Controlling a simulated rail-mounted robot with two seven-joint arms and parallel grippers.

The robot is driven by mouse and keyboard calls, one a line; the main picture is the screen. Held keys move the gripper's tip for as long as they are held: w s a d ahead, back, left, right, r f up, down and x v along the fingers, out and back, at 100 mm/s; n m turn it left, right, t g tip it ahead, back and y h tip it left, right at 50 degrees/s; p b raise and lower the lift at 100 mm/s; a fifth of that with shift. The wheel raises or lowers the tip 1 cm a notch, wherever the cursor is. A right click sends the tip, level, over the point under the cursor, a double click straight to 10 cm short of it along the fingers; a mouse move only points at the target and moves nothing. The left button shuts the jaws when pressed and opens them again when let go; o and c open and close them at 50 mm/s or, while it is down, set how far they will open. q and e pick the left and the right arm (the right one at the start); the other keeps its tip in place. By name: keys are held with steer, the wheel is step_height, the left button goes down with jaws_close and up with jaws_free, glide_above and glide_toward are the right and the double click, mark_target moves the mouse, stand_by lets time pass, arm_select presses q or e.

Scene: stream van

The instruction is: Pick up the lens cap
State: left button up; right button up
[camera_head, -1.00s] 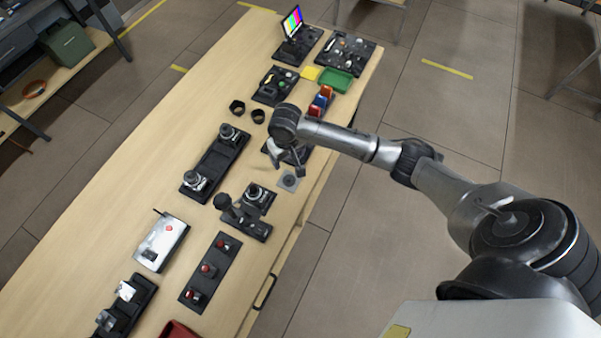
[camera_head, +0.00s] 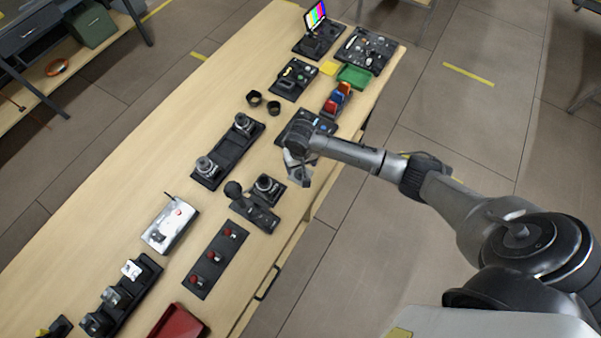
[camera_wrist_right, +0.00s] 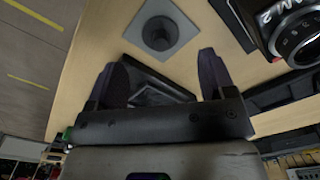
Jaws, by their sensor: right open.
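A round dark disc, which looks like the lens cap (camera_wrist_right: 160,33), lies on a grey square pad (camera_wrist_right: 187,30) on the bench in the right wrist view. My right gripper (camera_wrist_right: 163,72) is open and empty, with its two dark fingers spread. The disc is beyond the fingertips, roughly in line with the gap between them, and apart from them. In the head view my right gripper (camera_head: 297,175) hangs over the bench near its right edge and hides the pad and disc. My left gripper is not in view.
A camera (camera_wrist_right: 290,30) stands close to the right finger in the wrist view. In the head view a joystick (camera_head: 234,190) and a camera (camera_head: 267,185) stand nearby. Coloured blocks (camera_head: 337,98) and a green tray (camera_head: 355,76) are farther back.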

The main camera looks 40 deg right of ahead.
mark_target(301, 172)
steer(key=shift+s+a+f, duration=0.1)
steer(key=shift+f, duration=1.1)
steer(key=shift+s+f, duration=0.1)
steer(key=shift+f, duration=1.05)
steer(key=c, duration=1)
